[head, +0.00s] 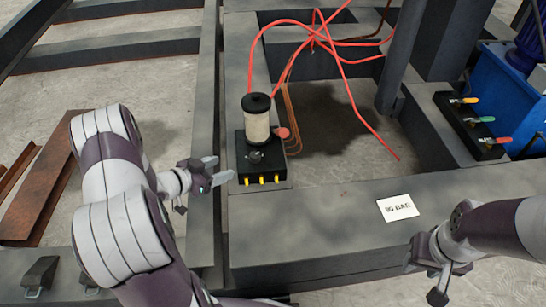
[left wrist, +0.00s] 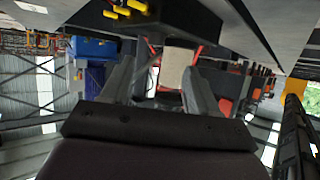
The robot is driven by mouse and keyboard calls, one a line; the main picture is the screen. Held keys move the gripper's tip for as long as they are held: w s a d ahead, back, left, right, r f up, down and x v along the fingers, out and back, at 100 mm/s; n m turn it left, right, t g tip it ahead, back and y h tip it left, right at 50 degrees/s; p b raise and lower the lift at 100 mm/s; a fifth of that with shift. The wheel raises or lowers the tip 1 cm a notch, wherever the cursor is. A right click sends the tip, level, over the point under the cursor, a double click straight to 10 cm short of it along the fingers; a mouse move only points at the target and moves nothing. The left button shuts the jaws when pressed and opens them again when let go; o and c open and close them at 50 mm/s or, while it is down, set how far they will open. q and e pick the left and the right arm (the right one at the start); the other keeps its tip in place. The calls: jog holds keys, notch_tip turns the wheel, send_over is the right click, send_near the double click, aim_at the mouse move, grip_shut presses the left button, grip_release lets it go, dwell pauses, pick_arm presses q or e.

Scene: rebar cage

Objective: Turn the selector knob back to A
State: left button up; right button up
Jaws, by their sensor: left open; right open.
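A small black box (head: 243,172) sits on the grey steel beam, with yellow fittings along its front edge. A dark round selector knob (head: 257,156) is on its top; its pointing direction and letters are too small to read. A pale cylinder with a black cap (head: 256,122) stands behind the knob. My left gripper (head: 217,170) is open and empty, just left of the box and apart from the knob. In the left wrist view its two fingers (left wrist: 157,85) frame the pale cylinder (left wrist: 180,66); the knob is not clear there. My right gripper (head: 427,283) is open and empty at lower right.
Red hoses (head: 340,62) loop behind the box, and a red round part (head: 282,132) sits at its right. A white card (head: 398,207) lies on the beam. A black block with coloured levers (head: 468,128) stands at right by a blue machine (head: 515,85).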

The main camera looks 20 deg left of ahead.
aim_at(253, 156)
pick_arm(q)
jog(key=shift+h, duration=0.4)
jog(key=b+x, duration=0.2)
jog(key=x, duration=0.2)
jog(key=b+x, duration=0.3)
jog(key=x, duration=0.1)
jog(key=b+x, duration=0.2)
jog(key=x, duration=0.2)
jog(key=shift+d+r+b, duration=0.15)
jog(key=shift+r+b, duration=0.15)
jog(key=shift+b, duration=0.05)
jog(key=shift+w+d, duration=0.1)
jog(key=shift+w, duration=0.15)
jog(key=shift+c, duration=0.2)
jog(key=c, duration=1)
